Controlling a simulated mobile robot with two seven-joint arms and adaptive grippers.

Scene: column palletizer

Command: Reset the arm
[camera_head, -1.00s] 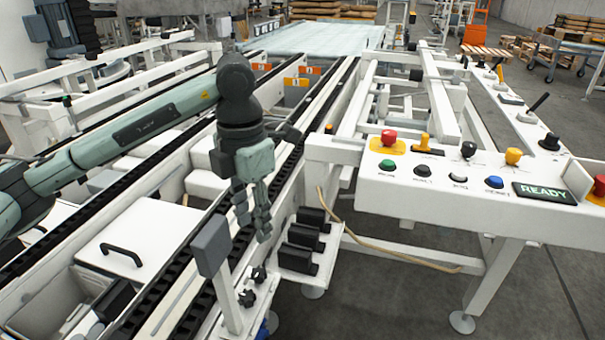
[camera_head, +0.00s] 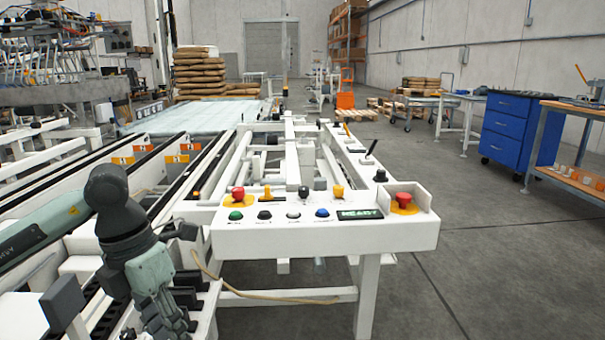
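My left arm comes in from the left edge, reaching over the conveyor rails. Its gripper (camera_head: 172,325) points down at the lower left, in front of and left of the control panel. The fingers are partly cut off at the bottom edge, so I cannot tell how far apart they are. Nothing shows held in it. My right arm and gripper are not in view. The white control panel (camera_head: 300,238) carries a red button (camera_head: 238,193), a yellow button (camera_head: 338,191), several small coloured buttons, a READY display (camera_head: 360,214) and a red emergency stop (camera_head: 403,200).
The conveyor (camera_head: 205,165) runs away at the left toward stacked sacks (camera_head: 195,75). A yellow-brown cable (camera_head: 260,297) hangs below the panel. A blue drawer cabinet (camera_head: 508,128) and a workbench (camera_head: 575,150) stand at the right. The floor (camera_head: 500,250) right of the panel is clear.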

